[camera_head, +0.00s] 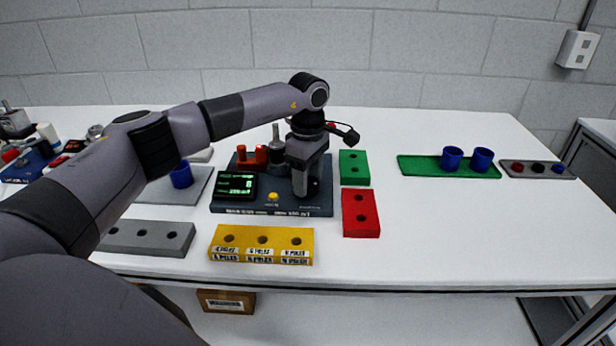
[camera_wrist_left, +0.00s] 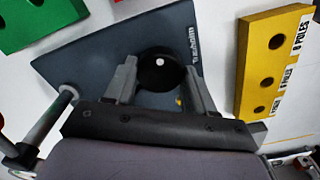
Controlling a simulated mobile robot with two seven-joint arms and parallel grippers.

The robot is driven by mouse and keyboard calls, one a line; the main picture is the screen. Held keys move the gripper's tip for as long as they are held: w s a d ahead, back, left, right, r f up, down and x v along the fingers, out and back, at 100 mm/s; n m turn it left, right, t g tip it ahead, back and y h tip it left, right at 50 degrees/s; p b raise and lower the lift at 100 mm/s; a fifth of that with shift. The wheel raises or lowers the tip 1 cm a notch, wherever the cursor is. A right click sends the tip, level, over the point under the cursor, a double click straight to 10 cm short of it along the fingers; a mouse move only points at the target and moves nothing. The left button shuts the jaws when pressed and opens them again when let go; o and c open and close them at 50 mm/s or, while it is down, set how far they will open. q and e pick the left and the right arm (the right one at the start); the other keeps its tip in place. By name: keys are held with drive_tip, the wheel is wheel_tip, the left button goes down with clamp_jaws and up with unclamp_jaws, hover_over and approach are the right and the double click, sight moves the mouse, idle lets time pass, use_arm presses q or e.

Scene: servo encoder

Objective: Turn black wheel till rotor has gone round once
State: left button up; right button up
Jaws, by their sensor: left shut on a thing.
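The dark blue-grey servo test base (camera_head: 232,207) stands on the white table, with a small green-lit display (camera_head: 236,185) and a yellow button (camera_head: 272,196). My left gripper (camera_head: 306,188) reaches down over the right part of the base. In the left wrist view, the black wheel (camera_wrist_left: 161,72), with a white dot on top, sits between the two fingers of my left gripper (camera_wrist_left: 162,82), which is shut on it. In the head view my gripper mostly hides the wheel. I cannot clearly make out the rotor. The display text is too small to read. My right gripper is not in view.
A yellow three-hole block (camera_head: 262,238) lies in front of the base. Red (camera_head: 361,222) and green (camera_head: 354,177) blocks lie close to its right. A green tray (camera_head: 420,165) with blue cups (camera_head: 452,158) stands farther right. The table's front right is clear.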

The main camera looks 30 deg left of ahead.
sight(309, 182)
use_arm(q)
drive_tip(key=shift+w+r, duration=0.1)
drive_tip(key=o, duration=1)
drive_tip(key=shift+o, duration=0.2)
wheel_tip(309, 182, up, 7)
drive_tip(key=shift+r+b, duration=0.1)
drive_tip(key=shift+b, duration=0.3)
